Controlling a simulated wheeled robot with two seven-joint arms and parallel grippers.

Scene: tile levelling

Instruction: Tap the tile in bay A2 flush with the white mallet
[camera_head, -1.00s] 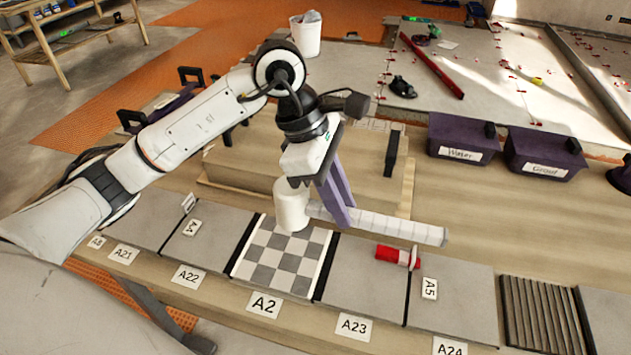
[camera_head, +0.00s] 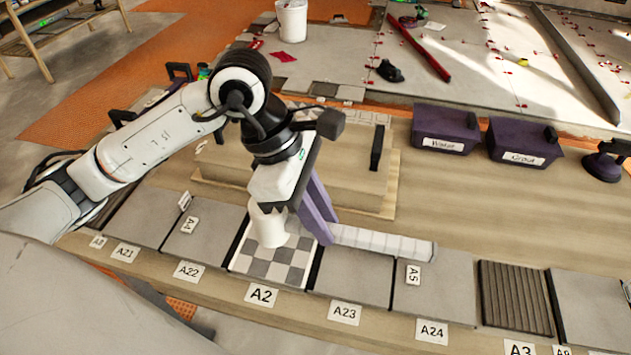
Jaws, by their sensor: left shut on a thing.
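The checkered grey-and-white tile (camera_head: 272,268) lies in the bay behind the A2 label (camera_head: 261,295), between dark side strips. My left gripper (camera_head: 322,236) has purple fingers shut on the handle of the white mallet (camera_head: 385,243). The handle points right, above the plain grey tiles. The mallet's white head (camera_head: 270,230) is over the back part of the checkered tile; I cannot tell whether it touches. My gripper and the mallet hide the tile's back edge, and its height against its neighbours is unclear. My right gripper is not in view.
Plain tiles flank the bay, with the A23 label (camera_head: 344,313) to the right and A22 (camera_head: 188,271) to the left. A wooden box (camera_head: 340,180) stands behind the row. Purple Water (camera_head: 445,128) and Grout (camera_head: 523,143) boxes stand at the back right.

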